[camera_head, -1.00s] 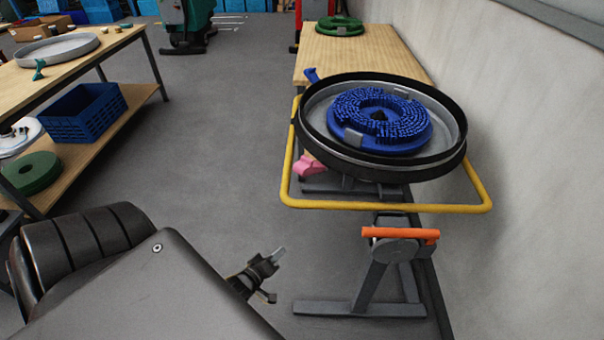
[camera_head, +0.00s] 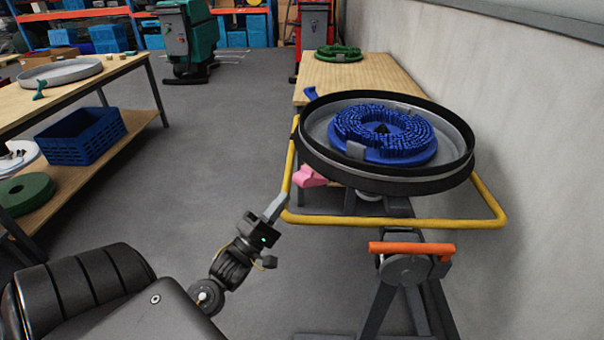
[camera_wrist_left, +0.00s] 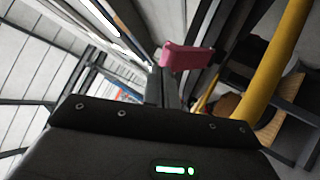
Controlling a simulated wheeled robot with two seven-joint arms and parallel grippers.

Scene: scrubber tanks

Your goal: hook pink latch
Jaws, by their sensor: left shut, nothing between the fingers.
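The pink latch (camera_head: 309,176) sits under the left side of the round black-rimmed tank deck (camera_head: 330,165), just inside the yellow tube frame (camera_head: 400,221). My left gripper (camera_head: 277,205) is shut and empty, below and to the left of the latch, close to the frame's front left corner. In the left wrist view the pink latch (camera_wrist_left: 186,56) shows just beyond the tips of the shut fingers (camera_wrist_left: 163,88). I cannot tell whether the fingertips touch it. The yellow tube (camera_wrist_left: 270,75) runs to the right of it there. My right gripper is not in view.
A blue brush (camera_head: 384,135) lies in the deck. An orange handle (camera_head: 411,248) on a grey stand is in front of the frame. A wooden table (camera_head: 350,77) stands behind, a wall at right. A workbench with a blue crate (camera_head: 75,136) is at left. Open floor lies between.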

